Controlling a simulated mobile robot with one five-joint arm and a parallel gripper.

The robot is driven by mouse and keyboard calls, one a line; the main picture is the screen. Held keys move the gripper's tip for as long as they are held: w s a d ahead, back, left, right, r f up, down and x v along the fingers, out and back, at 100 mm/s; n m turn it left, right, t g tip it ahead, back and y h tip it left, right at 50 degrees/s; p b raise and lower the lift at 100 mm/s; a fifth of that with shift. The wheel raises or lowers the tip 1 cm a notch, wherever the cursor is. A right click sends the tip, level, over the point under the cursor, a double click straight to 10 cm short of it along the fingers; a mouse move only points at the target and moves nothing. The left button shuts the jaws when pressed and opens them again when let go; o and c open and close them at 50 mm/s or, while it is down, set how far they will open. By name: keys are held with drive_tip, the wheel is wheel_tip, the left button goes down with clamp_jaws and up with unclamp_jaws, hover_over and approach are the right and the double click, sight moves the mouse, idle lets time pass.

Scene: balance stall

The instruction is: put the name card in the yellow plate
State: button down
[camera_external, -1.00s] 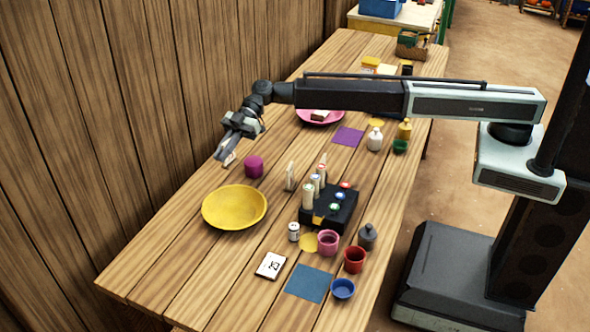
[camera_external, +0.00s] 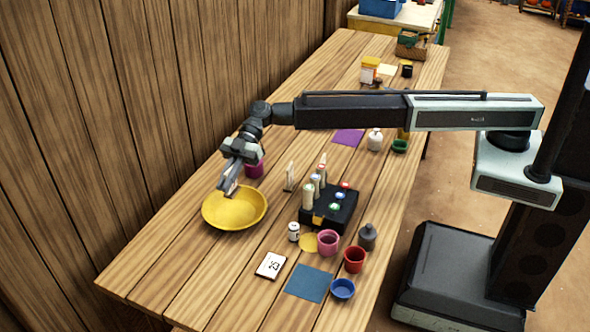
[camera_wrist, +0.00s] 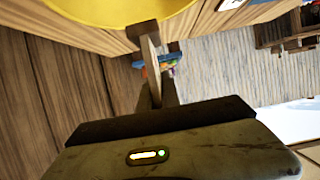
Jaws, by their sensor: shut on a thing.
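The yellow plate (camera_external: 225,214) is a wide shallow bowl at the left front of the table. Its rim also shows at the top of the wrist view (camera_wrist: 118,12). My gripper (camera_external: 226,189) is just above the plate's far rim, pointing down at a tilt. It is shut on a thin, pale name card (camera_wrist: 151,68), seen nearly edge-on between the fingers in the wrist view. The card's face cannot be read. In the external view the fingers mostly hide the card.
A purple cup (camera_external: 254,169) stands close behind my gripper. A white upright piece (camera_external: 289,177) and a black box with bottles (camera_external: 330,210) stand to the right. The wooden wall is on the left.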

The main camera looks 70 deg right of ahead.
wheel_tip(320, 180, down, 7)
drive_tip(key=b, duration=0.6)
drive_tip(key=shift+f, duration=0.1)
drive_tip(key=c, duration=1.5)
unclamp_jaws()
wheel_tip(320, 180, up, 8)
drive_tip(key=p, duration=0.7)
drive_tip(key=shift+f, duration=0.45)
